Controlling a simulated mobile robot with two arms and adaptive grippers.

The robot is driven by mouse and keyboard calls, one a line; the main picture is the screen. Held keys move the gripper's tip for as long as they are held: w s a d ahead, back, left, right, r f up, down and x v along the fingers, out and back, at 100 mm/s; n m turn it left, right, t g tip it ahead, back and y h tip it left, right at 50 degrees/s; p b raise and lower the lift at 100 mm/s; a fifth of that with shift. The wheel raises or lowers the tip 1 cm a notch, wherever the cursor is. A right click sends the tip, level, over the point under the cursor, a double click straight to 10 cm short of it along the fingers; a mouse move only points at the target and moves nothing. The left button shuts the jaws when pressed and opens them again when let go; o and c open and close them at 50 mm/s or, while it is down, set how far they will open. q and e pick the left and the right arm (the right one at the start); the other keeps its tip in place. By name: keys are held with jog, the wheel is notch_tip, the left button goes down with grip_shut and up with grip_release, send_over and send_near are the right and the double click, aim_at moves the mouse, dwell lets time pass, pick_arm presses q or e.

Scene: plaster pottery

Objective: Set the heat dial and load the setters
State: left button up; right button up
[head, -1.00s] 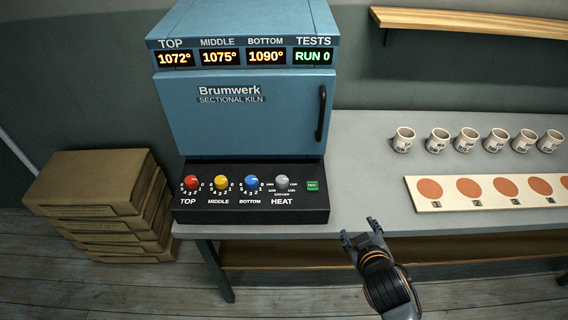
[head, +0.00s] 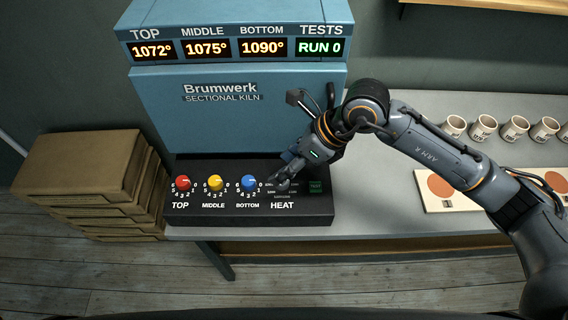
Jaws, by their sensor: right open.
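The blue kiln (head: 215,118) stands on the bench with its door shut. Its displays read TOP 1072°, MIDDLE 1075°, BOTTOM 1090° and TESTS RUN 0. The black control panel (head: 185,214) carries a red top dial (head: 183,183), a yellow middle dial (head: 215,183) and a blue bottom dial (head: 249,183). My right gripper (head: 280,182) points down at the HEAT dial's place and covers that dial, so its setting is hidden. The jaws are open; whether they touch the dial I cannot tell. Several white cups (head: 485,127) stand in a row at the right. My left gripper is out of view.
A pale board (head: 426,201) with orange discs lies on the bench, partly behind my right arm. A green button (head: 316,187) sits right of the HEAT dial. Cardboard boxes (head: 80,170) are stacked on the floor at left. A wooden shelf (head: 490,4) is on the wall.

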jog(key=w+d+f+t+h, duration=0.1)
jog(key=w+d+h, duration=0.2)
jog(key=d, duration=0.2)
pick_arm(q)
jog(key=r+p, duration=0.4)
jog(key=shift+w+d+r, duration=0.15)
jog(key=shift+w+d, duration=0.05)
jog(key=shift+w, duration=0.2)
pick_arm(e)
jog(key=x, duration=0.9)
jog(key=a+x, duration=0.1)
jog(key=x, duration=0.3)
jog(key=shift+s+f, duration=0.15)
jog(key=shift+f, duration=0.05)
jog(key=shift+c, duration=0.4)
jog(key=c, duration=1.1)
